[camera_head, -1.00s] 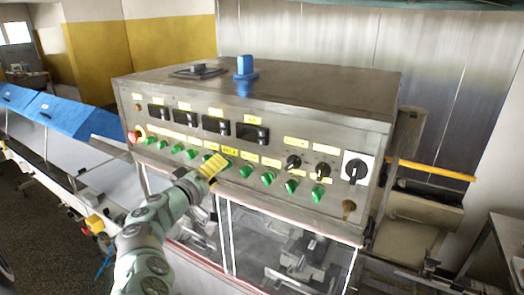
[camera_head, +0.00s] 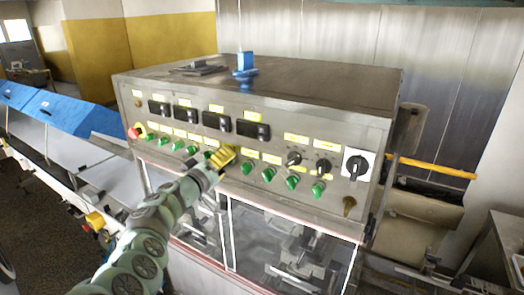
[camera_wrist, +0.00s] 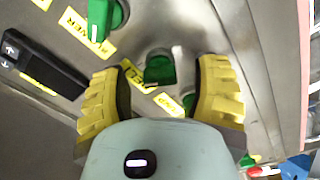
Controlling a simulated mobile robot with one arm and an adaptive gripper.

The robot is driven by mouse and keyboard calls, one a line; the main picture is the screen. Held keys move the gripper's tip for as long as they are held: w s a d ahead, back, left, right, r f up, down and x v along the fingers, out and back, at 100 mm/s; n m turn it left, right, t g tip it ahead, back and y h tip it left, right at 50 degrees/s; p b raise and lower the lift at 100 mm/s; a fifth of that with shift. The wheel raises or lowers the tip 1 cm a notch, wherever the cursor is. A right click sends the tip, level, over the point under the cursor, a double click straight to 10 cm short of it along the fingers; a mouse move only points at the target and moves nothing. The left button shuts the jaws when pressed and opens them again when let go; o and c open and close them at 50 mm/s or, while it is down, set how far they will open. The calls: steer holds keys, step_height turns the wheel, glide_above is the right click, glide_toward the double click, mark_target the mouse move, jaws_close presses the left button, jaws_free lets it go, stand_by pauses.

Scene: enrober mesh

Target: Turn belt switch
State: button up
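A row of green switches runs along the lower front of the steel control panel (camera_head: 300,190), each near a yellow label. Which one is the belt switch cannot be read surely. My gripper (camera_head: 222,157), with yellow ribbed fingers, is at the panel near the middle of this row. In the wrist view my gripper (camera_wrist: 168,85) is open, its fingers on either side of one green switch (camera_wrist: 160,69). Gaps show between the switch and both fingers. The head view hides this switch behind my gripper. Another green switch (camera_wrist: 104,18) lies outside the fingers, at the upper left.
Green switches (camera_head: 246,167) continue to the right, with black knobs (camera_head: 323,167) above them. A red button (camera_head: 134,133) is at the panel's left, and a black rotary switch (camera_head: 357,167) at its right. Dark displays (camera_head: 252,130) sit above the row. Glass doors (camera_head: 280,235) lie below.

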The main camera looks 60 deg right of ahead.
jaws_close()
stand_by(0.3)
steer(key=shift+n, duration=0.3)
steer(key=shift+a+f+n+b, duration=0.1)
steer(key=shift+n+b, duration=0.25)
steer(key=shift+n, duration=0.15)
steer(key=n+b, duration=0.1)
steer(key=n, duration=0.3)
steer(key=shift+w, duration=0.1)
steer(key=n+b, duration=0.1)
steer(key=n, duration=0.5)
steer(key=shift+f, duration=0.1)
steer(key=shift+n, duration=0.4)
steer(key=shift+o, duration=0.4)
jaws_free()
